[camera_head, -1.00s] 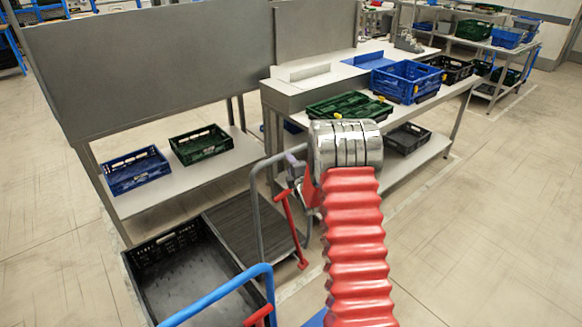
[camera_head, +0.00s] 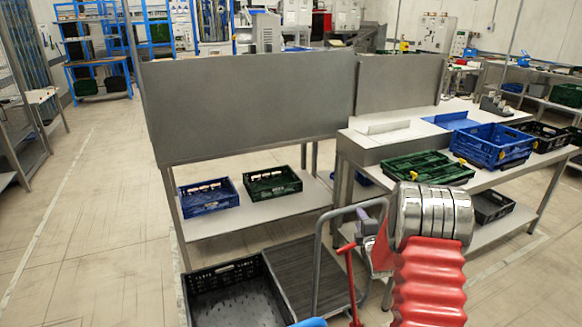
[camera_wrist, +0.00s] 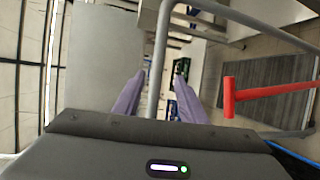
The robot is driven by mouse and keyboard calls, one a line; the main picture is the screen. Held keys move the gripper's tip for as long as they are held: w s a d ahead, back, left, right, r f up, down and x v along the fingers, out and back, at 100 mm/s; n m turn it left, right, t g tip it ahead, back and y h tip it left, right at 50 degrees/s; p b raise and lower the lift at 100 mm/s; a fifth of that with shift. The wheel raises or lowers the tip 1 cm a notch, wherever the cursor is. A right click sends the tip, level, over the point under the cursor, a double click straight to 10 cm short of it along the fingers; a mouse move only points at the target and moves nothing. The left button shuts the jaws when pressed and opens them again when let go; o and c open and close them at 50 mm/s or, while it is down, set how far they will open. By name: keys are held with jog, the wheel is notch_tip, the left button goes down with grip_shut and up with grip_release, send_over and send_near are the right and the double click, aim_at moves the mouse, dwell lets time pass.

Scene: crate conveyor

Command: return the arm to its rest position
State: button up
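My red bellowed arm (camera_head: 432,285) with its shiny metal joint rises at the lower right of the head view. My gripper (camera_head: 366,222) is partly hidden behind that joint, close to the grey cart handle (camera_head: 318,250). In the wrist view, my gripper (camera_wrist: 158,78) has its two purple fingers apart, with nothing held. The grey handle bar (camera_wrist: 159,60) shows between and beyond the fingers. I cannot tell how far it is from them.
A black crate (camera_head: 196,312) sits by the ribbed cart deck (camera_head: 316,270). Blue (camera_head: 207,203) and green (camera_head: 271,188) crates stand on a lower shelf. A green crate (camera_head: 428,167) and a blue crate (camera_head: 492,150) are on the right table. The floor (camera_head: 95,225) at left is clear.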

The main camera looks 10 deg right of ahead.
jog(key=s+f+m+g, duration=0.5)
jog(key=s+f+m, duration=0.1)
jog(key=f, duration=0.4)
jog(key=s+a+m+g, duration=0.3)
jog(key=s+m, duration=0.2)
jog(key=s, duration=0.3)
jog(key=s+a+r+m+g+y, duration=0.1)
jog(key=s+a+r+m, duration=0.1)
jog(key=s+a+r, duration=1)
jog(key=s+a+r+m+y, duration=0.2)
jog(key=s+a+r+m, duration=0.1)
jog(key=s+a+r, duration=1)
jog(key=s+r, duration=0.4)
jog(key=s, duration=0.2)
jog(key=shift+s+g, duration=0.2)
jog(key=shift+g, duration=0.2)
